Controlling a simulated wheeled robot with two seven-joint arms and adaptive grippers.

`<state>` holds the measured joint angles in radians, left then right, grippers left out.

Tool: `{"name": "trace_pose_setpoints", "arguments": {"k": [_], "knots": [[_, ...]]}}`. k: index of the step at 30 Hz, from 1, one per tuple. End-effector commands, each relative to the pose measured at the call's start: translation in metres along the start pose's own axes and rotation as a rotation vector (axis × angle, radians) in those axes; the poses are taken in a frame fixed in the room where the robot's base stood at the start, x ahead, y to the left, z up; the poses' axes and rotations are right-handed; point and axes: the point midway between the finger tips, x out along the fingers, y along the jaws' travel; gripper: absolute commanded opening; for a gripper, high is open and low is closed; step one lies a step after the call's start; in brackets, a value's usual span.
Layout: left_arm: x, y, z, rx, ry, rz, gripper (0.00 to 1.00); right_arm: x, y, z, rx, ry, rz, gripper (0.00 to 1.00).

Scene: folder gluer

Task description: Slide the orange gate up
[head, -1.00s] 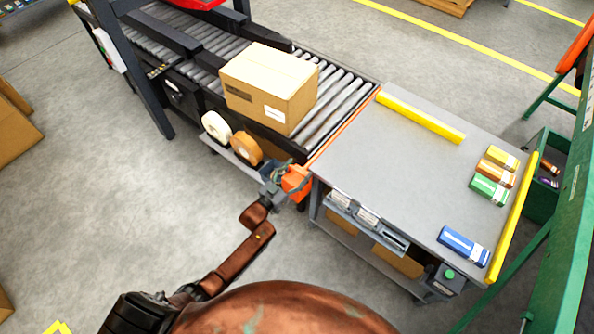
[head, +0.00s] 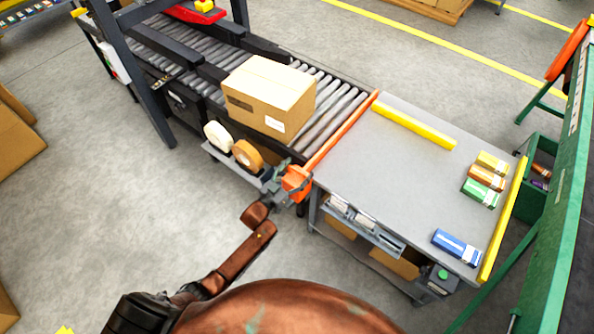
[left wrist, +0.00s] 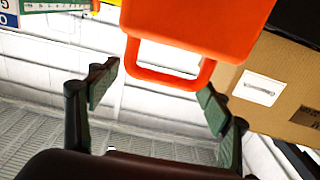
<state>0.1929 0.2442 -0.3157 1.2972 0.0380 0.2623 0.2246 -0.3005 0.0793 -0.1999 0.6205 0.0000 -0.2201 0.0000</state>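The orange gate (head: 342,133) is a thin bar standing across the end of the roller conveyor, beside the grey table. Its orange handle block (head: 297,180) is at the near end. My left gripper (head: 283,186) is at this handle. In the left wrist view the handle (left wrist: 172,78) ends in a loop that reaches between my two fingers. The fingers are spread apart, with a gap at the left finger; the right fingertip is close to the loop, and I cannot tell whether it touches. My right gripper is not in view.
A cardboard box (head: 268,98) sits on the rollers just behind the gate. Two tape rolls (head: 247,155) are on a side shelf near my left gripper. The grey table (head: 395,180) holds yellow rails and several small coloured boxes. A green frame (head: 560,220) stands at the right.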

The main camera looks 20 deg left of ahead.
Motion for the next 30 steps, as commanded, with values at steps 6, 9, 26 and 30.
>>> {"name": "trace_pose_setpoints", "arguments": {"k": [6, 9, 26, 30], "knots": [[-0.003, -0.001, 0.003, 0.0, -0.006, -0.002, 0.72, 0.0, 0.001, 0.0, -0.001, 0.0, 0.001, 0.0], [-0.011, -0.001, 0.004, 0.0, -0.007, -0.002, 0.72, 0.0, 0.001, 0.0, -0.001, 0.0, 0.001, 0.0], [-0.11, -0.001, 0.002, 0.0, -0.005, -0.001, 0.72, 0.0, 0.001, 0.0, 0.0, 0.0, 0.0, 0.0], [-0.119, 0.0, 0.001, -0.001, -0.003, -0.001, 0.72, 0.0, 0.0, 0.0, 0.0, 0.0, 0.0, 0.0]]}}
